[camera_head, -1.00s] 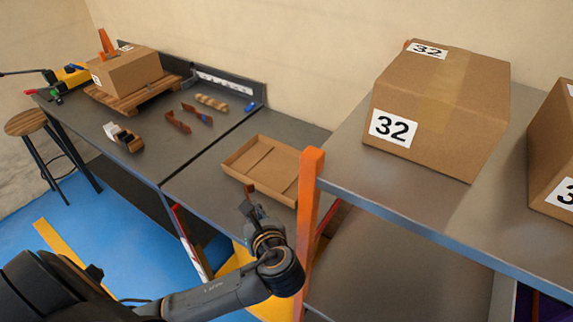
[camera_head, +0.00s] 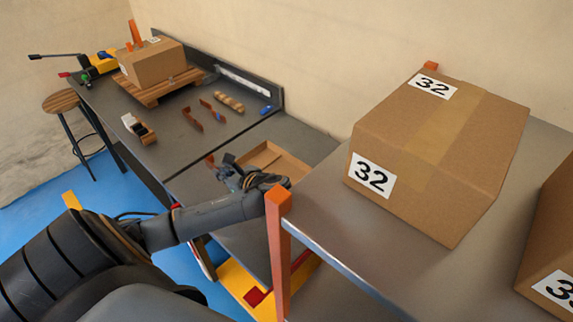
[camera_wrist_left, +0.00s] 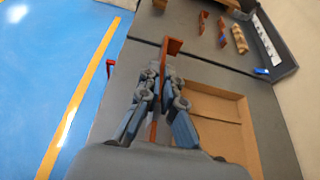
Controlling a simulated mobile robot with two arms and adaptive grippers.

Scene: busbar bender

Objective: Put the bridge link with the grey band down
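My left gripper (camera_head: 228,170) is over the near bench, beside the left side of the cardboard tray (camera_head: 291,168), and hides part of it. It is shut on a copper-coloured bent link (camera_head: 210,160), which also shows between the fingers in the left wrist view (camera_wrist_left: 173,46). The link sticks out beyond the fingertips (camera_wrist_left: 161,84). I cannot make out a grey band on it. The tray (camera_wrist_left: 245,128) looks empty where visible. Two other copper links (camera_head: 192,118) (camera_head: 213,111) lie farther back on the bench. My right gripper is out of view.
The bench (camera_head: 285,132) has bare room around the tray. A carton (camera_head: 152,64) on a wooden pallet (camera_head: 160,90), a wooden-handled tool (camera_head: 138,129) and a ribbed tan piece (camera_head: 229,102) stand farther off. An orange post (camera_head: 279,240) and shelf with a large carton (camera_head: 440,150) are close on the right.

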